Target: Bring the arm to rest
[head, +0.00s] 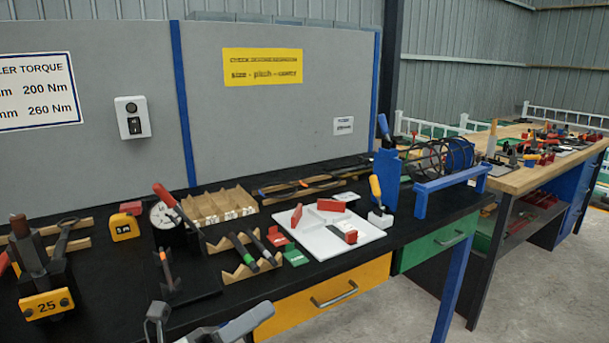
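My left gripper (203,322) shows at the bottom edge of the head view, in front of the black workbench (110,277). Its two grey fingers stand apart with nothing seen between them, so it is open and empty. The lower part of it is cut off by the picture edge. My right gripper is not in view.
On the bench stand a dark fixture with a yellow "25" tag (46,304), a dial gauge (163,215), a wooden rack (240,271) with dark tools, a white tray (318,242) and a blue stand (420,203). A yellow drawer (300,311) is below.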

